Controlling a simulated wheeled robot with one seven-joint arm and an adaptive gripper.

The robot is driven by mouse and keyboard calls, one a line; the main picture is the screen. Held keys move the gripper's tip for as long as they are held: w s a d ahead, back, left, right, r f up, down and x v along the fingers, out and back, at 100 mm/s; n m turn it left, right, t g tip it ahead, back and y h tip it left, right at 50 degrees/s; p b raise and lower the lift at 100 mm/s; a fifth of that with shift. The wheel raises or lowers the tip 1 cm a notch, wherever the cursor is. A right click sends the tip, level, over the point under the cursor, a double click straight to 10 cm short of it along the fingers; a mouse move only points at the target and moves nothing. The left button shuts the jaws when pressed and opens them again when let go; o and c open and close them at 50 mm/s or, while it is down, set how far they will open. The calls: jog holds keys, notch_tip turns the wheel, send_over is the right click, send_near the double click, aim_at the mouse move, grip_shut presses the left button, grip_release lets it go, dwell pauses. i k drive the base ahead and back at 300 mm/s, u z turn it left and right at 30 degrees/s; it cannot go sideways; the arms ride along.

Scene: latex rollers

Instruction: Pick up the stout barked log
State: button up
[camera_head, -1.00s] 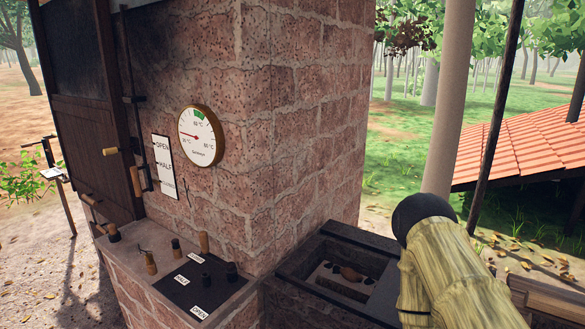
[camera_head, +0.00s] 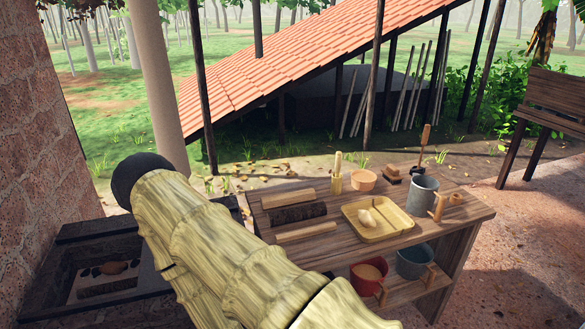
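A stout log with dark, rough bark (camera_head: 298,215) lies on its side on the left part of the wooden table (camera_head: 400,258). A pale split piece of wood (camera_head: 288,197) lies just behind it, and another slimmer pale piece (camera_head: 306,232) lies just in front. My bamboo-like arm crosses the lower left and middle of the view, in front of the table's left end. My gripper is not in view, so its state and its distance from the log do not show.
A red pot (camera_head: 368,275) and a grey pot (camera_head: 415,259) sit lower at the front. A dark open firebox (camera_head: 62,245) stands at left beside the brick wall (camera_head: 45,120).

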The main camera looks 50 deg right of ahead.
aim_at(287, 216)
jog(key=z, duration=1.65)
